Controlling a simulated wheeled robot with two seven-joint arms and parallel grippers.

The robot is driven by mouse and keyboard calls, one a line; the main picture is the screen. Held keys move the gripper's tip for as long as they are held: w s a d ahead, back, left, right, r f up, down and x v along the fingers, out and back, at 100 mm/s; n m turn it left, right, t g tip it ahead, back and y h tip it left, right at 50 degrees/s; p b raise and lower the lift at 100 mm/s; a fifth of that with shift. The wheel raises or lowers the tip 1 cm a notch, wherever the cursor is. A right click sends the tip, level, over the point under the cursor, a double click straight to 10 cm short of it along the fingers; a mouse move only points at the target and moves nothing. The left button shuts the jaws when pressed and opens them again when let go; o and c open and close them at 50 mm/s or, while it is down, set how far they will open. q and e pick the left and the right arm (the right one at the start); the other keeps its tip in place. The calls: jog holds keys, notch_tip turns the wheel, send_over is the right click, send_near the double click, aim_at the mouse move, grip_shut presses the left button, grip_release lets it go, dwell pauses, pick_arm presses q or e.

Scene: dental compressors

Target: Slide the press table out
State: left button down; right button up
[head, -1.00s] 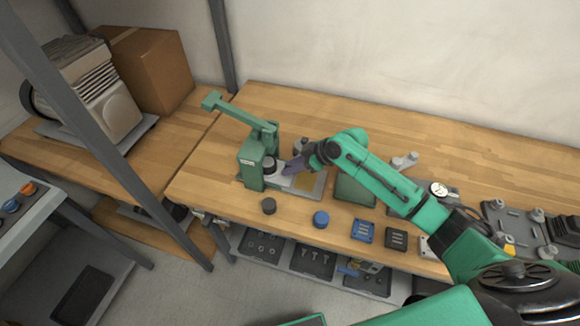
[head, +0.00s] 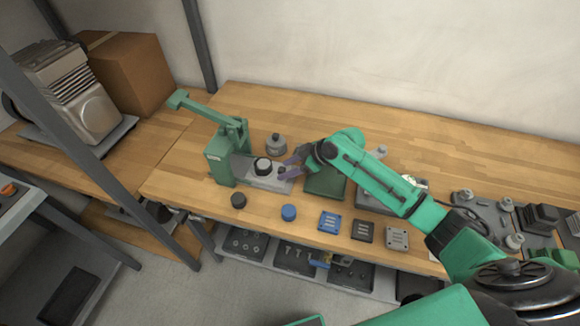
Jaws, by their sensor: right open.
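The green lever press (head: 219,164) stands at the left of the wooden bench, its lever arm raised. The grey press table (head: 246,180) extends out of the press to the right, with a dark round piece with a pale rim (head: 263,164) on it. My right gripper (head: 285,167) has purple-grey fingers and is open at the right end of the press table. One finger hides part of this end; I cannot tell whether the fingers touch it. My left gripper is not in view.
A grey knobbed weight (head: 276,145) stands behind the press table. A green block (head: 325,184) lies under my right wrist. A black puck (head: 238,200), a blue puck (head: 289,212) and small plates (head: 329,221) line the front edge. The bench's back is clear.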

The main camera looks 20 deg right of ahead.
jog(key=shift+s+d+r, duration=0.1)
jog(key=shift+r, duration=0.05)
jog(key=b+v, duration=0.3)
jog(key=v, duration=1.1)
jog(key=shift+d, duration=0.1)
